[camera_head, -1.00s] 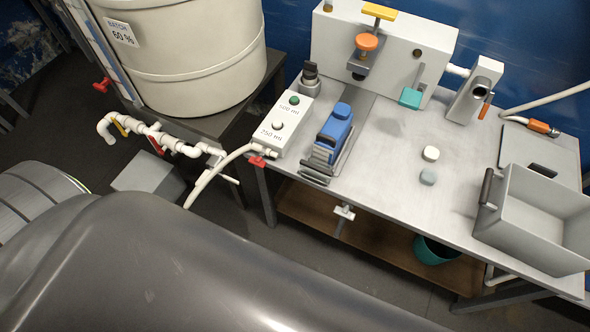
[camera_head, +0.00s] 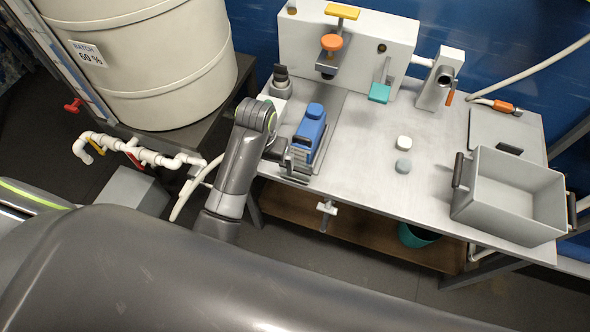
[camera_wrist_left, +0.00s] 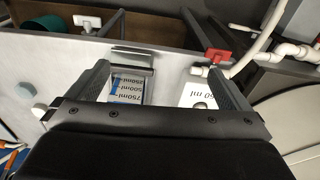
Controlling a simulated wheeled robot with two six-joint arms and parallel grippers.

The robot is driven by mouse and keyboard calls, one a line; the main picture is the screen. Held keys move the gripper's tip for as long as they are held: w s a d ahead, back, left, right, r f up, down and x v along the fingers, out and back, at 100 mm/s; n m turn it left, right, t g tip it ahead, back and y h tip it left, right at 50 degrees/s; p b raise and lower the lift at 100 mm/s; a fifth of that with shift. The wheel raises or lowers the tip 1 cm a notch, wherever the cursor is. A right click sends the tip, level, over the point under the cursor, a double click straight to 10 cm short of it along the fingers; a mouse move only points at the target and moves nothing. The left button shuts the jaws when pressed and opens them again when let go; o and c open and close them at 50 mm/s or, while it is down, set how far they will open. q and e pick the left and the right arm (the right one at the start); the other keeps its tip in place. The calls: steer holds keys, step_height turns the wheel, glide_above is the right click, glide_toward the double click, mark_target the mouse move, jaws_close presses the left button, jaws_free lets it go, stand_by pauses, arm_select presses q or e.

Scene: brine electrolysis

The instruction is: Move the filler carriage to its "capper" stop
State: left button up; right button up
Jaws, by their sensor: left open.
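The filler carriage (camera_head: 298,166) is a grey cradle with a front bar, at the front end of a dark track on the bench. It holds a blue bottle (camera_head: 311,132). In the wrist view the carriage (camera_wrist_left: 133,52) shows with the bottle's volume label (camera_wrist_left: 127,88) behind its bar. My left gripper (camera_head: 275,149) is just left of the carriage, its fingertips largely hidden in the head view. In the wrist view the gripper (camera_wrist_left: 158,68) is open and empty, its fingers spread over the carriage and the white button box (camera_wrist_left: 197,92). My right gripper is not shown.
A white panel with an orange-knobbed press (camera_head: 331,43) stands at the track's far end. Two small round pads (camera_head: 404,143) and a grey bin (camera_head: 510,227) lie right. The big tank (camera_head: 150,65) and white piping (camera_head: 150,157) stand left. The middle bench is clear.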

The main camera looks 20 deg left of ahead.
arm_select(q)
step_height(320, 180, up, 4)
steer(key=g, duration=0.1)
glide_above(295, 168)
steer(key=shift+m, duration=0.4)
step_height(295, 168, down, 15)
steer(key=shift+f+b, duration=0.1)
steer(key=shift+b, duration=0.65)
steer(key=shift+f, duration=0.95)
